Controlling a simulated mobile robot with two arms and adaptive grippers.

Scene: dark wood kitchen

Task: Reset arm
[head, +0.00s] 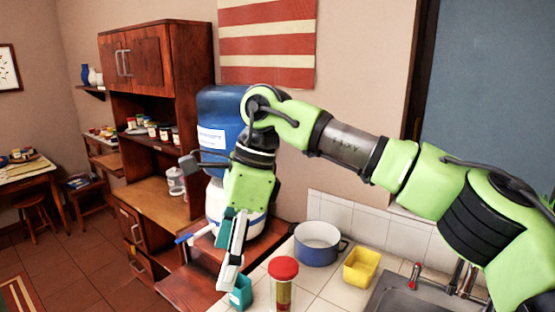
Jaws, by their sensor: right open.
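My right arm comes in from the right, and my right gripper (226,262) points down in front of the blue water dispenser bottle (219,112). Its fingers hang above the counter's left end, and I see nothing held between them. A teal box (241,292) stands just below and right of the fingertips; whether they touch cannot be told. My left gripper is not in view. The gripper hides part of the white dispenser base (256,222).
A red-lidded jar (283,286), a blue pot (318,246) and a yellow container (360,267) stand on the tiled counter. The sink (405,296) is at the lower right. A tall wooden cabinet (188,55) stands at left. Open floor (80,265) lies at lower left.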

